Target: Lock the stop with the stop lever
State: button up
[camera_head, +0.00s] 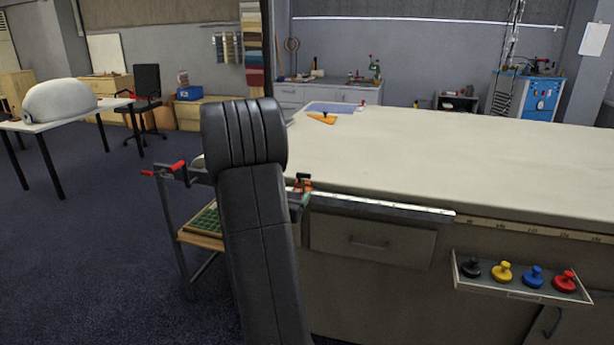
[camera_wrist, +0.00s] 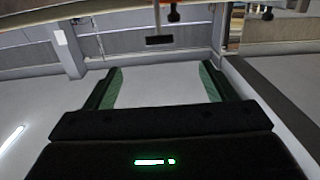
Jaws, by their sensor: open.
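A metal rail (camera_head: 380,207) runs along the table's front edge. At its left end sits a small orange-and-black piece (camera_head: 303,183), apparently the stop, partly hidden by my arm. I cannot make out a stop lever on it or whether it is locked. In the wrist view my gripper (camera_wrist: 161,66) is open, with green-padded fingers wide apart and nothing between them. A red-tipped dark piece (camera_wrist: 173,13) shows at the top edge beyond the fingers, cut off; I cannot tell whether it is the lever. In the head view my arm hides most of the gripper.
The long cloth table (camera_head: 430,150) is mostly bare, with an orange tool (camera_head: 322,118) at its far left. A tray (camera_head: 522,292) with several coloured knobs projects from the front. A dark frame with red handles (camera_head: 178,165) stands left of my arm. Floor is open further left.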

aim_at(303, 176)
jog(key=p+x, duration=0.1)
jog(key=x, duration=1.3)
jog(key=shift+r, duration=0.2)
jog(key=c, duration=1.3)
jog(key=shift+s, duration=0.1)
